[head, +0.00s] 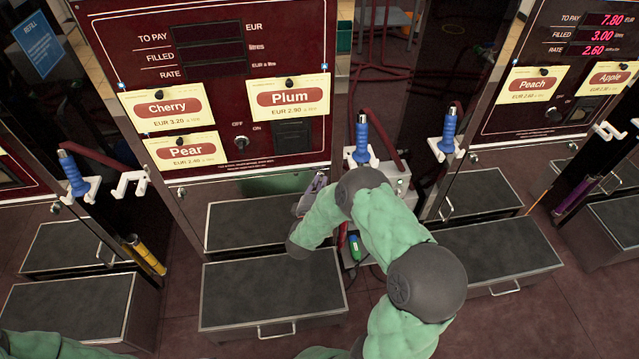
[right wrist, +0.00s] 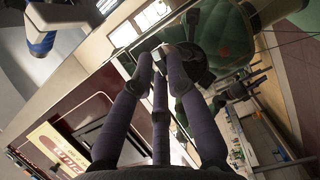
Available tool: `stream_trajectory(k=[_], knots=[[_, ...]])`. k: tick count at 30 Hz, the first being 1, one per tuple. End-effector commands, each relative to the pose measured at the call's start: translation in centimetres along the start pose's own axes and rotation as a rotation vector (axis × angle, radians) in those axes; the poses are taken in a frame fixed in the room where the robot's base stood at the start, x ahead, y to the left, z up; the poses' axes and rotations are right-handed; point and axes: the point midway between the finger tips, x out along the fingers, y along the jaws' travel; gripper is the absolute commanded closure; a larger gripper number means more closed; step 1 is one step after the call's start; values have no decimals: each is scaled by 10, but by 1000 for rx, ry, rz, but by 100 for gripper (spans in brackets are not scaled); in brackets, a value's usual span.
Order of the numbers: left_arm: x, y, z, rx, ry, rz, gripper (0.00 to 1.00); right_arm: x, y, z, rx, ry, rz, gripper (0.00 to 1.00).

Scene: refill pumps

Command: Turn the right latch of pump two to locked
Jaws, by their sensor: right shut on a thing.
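The pump with the Cherry, Plum and Pear cards, its dark red panel (head: 225,90) above a grey lower front, stands left of centre in the head view. A small round latch (head: 182,191) shows at the left of that lower front. My right gripper (head: 318,182) is at the right end of the same front, hiding the matching right latch there. In the right wrist view the gripper's fingers (right wrist: 165,52) are closed together at the tips, on what appears to be the right latch; its turn position cannot be told. My left gripper is out of view.
Blue-handled nozzles (head: 362,140) hang in white holders on both sides of the pump. Dark-topped steps (head: 270,290) stand in front of it. A second pump with Peach and Apple cards (head: 533,85) stands right. A green-and-blue item (head: 355,248) lies near my right forearm.

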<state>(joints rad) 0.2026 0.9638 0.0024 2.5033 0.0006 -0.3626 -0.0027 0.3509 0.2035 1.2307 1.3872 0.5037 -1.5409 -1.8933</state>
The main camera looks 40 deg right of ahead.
Motion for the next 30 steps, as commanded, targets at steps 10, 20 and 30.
stream_trajectory(k=[10, 20, 30], knots=[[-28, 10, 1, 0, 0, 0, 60, 0, 5, 1, 227, 0, -100, 100], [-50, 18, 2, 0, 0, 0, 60, 1, 6, 3, 517, 0, -220, 100], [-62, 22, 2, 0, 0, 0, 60, 2, 5, 6, 815, -2, -343, 100]])
